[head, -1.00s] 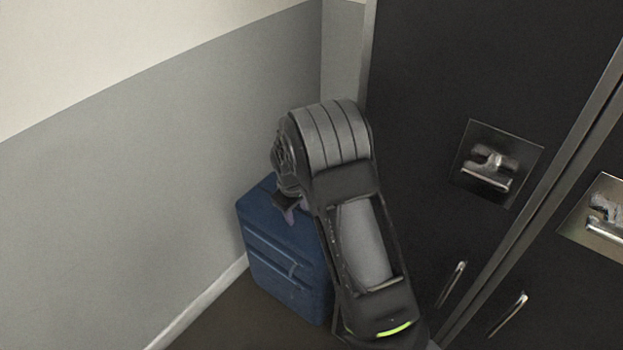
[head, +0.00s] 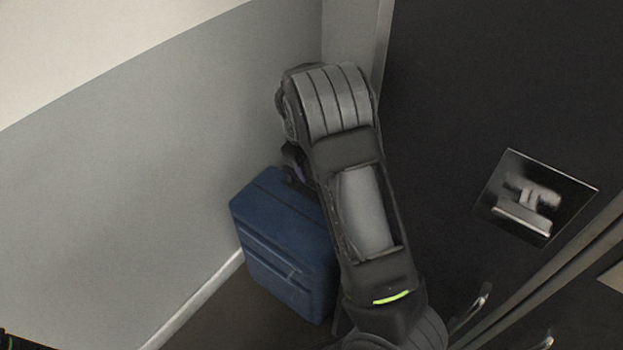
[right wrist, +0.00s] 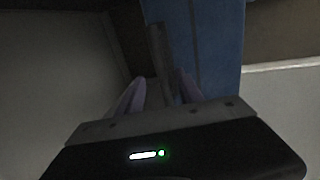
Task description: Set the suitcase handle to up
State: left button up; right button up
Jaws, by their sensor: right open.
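The blue suitcase (head: 282,240) stands upright on the floor in the corner, between the grey wall and the dark locker. My right arm hides part of its top and right side in the head view. My right gripper (head: 294,168) is at the suitcase's far top edge, mostly hidden behind my arm. In the right wrist view its two pale purple fingers (right wrist: 158,92) are apart. A dark grey bar (right wrist: 157,48), apparently the suitcase handle, extends between them alongside the blue shell (right wrist: 212,45). I cannot tell whether the fingers touch it. My left gripper is not in view.
The grey wall (head: 130,190) rises close to the left of the suitcase. The dark locker (head: 450,110) with a metal latch plate (head: 535,198) stands at the right. A small strip of dark floor (head: 228,310) is free in front of the suitcase.

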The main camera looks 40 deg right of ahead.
jog(key=f, duration=0.3)
jog(key=d+f, duration=0.1)
jog(key=f, duration=0.3)
jog(key=shift+w+d+f, duration=0.15)
jog(key=shift+w+d, duration=0.05)
jog(key=shift+c, duration=0.4)
grip_shut()
dwell(0.8)
